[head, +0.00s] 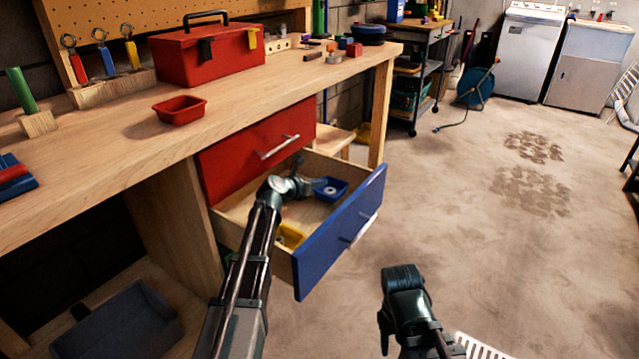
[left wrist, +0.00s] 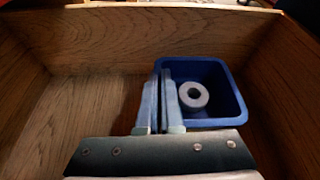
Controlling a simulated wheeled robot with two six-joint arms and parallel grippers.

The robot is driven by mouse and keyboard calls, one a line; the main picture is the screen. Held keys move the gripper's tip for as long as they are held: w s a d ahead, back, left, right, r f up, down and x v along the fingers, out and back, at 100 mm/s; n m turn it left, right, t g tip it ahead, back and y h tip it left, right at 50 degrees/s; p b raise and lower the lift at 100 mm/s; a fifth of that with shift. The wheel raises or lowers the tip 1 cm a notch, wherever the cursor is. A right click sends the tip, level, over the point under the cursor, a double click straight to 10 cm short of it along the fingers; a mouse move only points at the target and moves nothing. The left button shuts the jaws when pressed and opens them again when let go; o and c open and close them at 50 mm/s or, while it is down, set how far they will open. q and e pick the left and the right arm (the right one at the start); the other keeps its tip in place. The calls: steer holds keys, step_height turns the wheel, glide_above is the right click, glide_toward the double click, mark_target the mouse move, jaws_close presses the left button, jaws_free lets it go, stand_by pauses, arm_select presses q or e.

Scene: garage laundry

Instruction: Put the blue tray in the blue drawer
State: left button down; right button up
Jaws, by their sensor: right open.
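The blue tray (head: 333,184) is inside the open blue drawer (head: 335,240), toward its far end. In the left wrist view the blue tray (left wrist: 235,85) holds a grey ring (left wrist: 193,95). My left gripper (head: 308,182) reaches into the drawer. In its wrist view, my left gripper (left wrist: 161,75) has one finger inside the tray and one outside, close together on its left wall. I cannot tell whether the tray touches the drawer floor. My right gripper (head: 402,285) is away from the drawer, over the floor, open; its fingertips are hard to make out.
A yellow item (head: 291,234) lies in the drawer's near part. The red drawer (head: 255,150) above is shut. The workbench (head: 130,150) carries a red tray (head: 180,107) and a red toolbox (head: 210,52). The floor right of the drawer is clear.

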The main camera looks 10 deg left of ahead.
arm_select(q)
steer(key=c, duration=1.1)
jaws_free()
steer(key=shift+r, duration=0.2)
steer(key=shift+s+a+r+p, duration=0.25)
steer(key=shift+s+r+p, duration=0.5)
steer(key=shift+p, duration=0.3)
steer(key=shift+p+v, duration=1.85)
steer(key=shift+v, duration=3.3)
